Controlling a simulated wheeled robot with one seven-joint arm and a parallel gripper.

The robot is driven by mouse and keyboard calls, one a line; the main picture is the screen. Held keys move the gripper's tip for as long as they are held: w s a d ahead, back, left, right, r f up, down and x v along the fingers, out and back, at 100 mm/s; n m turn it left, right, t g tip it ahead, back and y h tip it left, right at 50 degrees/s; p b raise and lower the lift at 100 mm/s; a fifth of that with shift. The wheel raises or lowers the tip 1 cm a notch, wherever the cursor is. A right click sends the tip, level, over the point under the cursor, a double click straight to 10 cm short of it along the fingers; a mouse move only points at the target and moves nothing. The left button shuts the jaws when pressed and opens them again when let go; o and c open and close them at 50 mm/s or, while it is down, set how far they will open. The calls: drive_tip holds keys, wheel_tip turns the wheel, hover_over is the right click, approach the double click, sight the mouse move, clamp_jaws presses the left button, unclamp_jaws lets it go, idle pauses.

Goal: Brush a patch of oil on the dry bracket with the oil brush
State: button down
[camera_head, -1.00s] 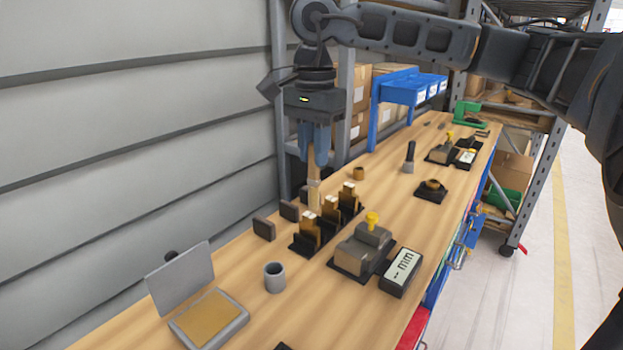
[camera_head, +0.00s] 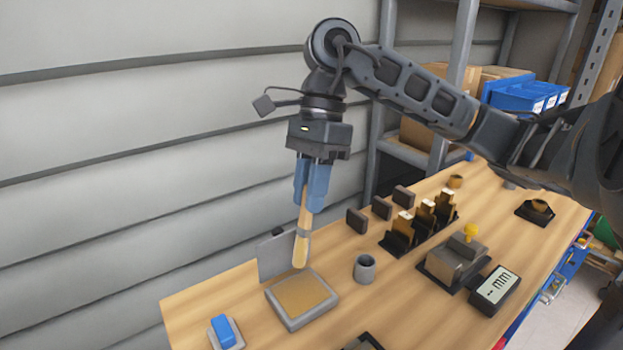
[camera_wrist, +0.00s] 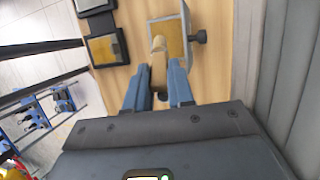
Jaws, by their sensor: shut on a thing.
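My gripper (camera_head: 311,190) has blue fingers shut on the wooden handle of a brush (camera_head: 302,238), which hangs bristle end down, slightly tilted. The brush tip appears over or just behind the back edge of an open grey tray with a tan pad (camera_head: 273,297); I cannot tell whether it touches. In the wrist view the brush (camera_wrist: 158,68) reaches between the fingers towards the pad (camera_wrist: 170,38). Several dark stands with brass-coloured pieces, possibly the brackets (camera_head: 404,222), stand in a row to the right. I cannot tell which one is dry.
A grey cup (camera_head: 364,269) stands right of the tray, and a blue block (camera_head: 223,330) to its front left. A fixture with a yellow knob (camera_head: 453,260) and a display box (camera_head: 495,290) stand further right. The grey wall (camera_head: 120,170) is close behind.

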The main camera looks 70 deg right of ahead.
drive_tip(key=shift+f, duration=2.7)
drive_tip(key=shift+f+b, duration=0.65)
drive_tip(key=shift+b, duration=0.45)
drive_tip(key=shift+f+b, duration=0.1)
drive_tip(key=shift+b, duration=0.7)
idle(2.1)
